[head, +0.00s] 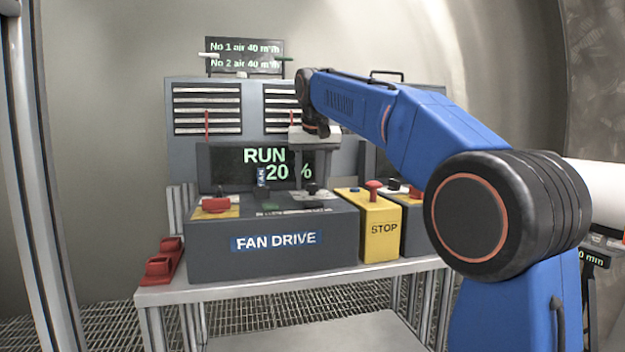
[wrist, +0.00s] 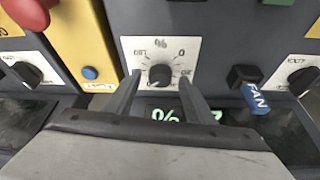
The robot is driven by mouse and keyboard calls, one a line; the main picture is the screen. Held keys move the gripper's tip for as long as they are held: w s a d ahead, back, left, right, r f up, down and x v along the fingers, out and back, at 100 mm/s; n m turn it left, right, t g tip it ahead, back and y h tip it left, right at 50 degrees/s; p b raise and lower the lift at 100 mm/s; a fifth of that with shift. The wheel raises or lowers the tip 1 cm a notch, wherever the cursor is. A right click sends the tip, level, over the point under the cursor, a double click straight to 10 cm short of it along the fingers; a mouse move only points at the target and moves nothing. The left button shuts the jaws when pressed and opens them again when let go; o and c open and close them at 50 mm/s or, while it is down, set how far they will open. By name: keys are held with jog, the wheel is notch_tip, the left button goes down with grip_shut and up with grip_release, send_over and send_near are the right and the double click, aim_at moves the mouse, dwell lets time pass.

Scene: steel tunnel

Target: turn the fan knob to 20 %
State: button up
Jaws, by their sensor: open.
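The fan knob (wrist: 160,76) is a small dark round knob on a white dial plate (wrist: 160,50) in the wrist view. In the head view it is a dark knob (head: 312,188) on top of the grey fan drive box (head: 270,260). My gripper (wrist: 160,80) is open, with one finger on each side of the knob in the picture. I cannot tell whether either finger touches it. In the head view my gripper (head: 308,172) points down over the knob. The display (head: 225,165) behind the box reads RUN 20 %.
A yellow STOP box (head: 380,240) with a red button stands right of the fan drive box. A blue FAN tag (wrist: 256,98) hangs by a key switch right of the dial in the wrist view. A red two-part unit (head: 163,262) sits at the bench's left end.

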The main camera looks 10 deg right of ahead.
jog(key=v, duration=1.7)
jog(key=shift+r, duration=0.25)
jog(key=shift+s+d, duration=0.1)
jog(key=s+d+f, duration=0.2)
jog(key=s+f, duration=1)
jog(key=f, duration=0.5)
jog(key=s+d+f+n, duration=0.1)
jog(key=s+d+f, duration=0.2)
jog(key=s+f, duration=0.9)
jog(key=s+d+f, duration=0.3)
jog(key=s+f, duration=0.9)
jog(key=f, duration=1)
jog(key=shift+s+n+y, duration=0.3)
jog(key=shift+n+y, duration=0.1)
jog(key=shift+d, duration=0.1)
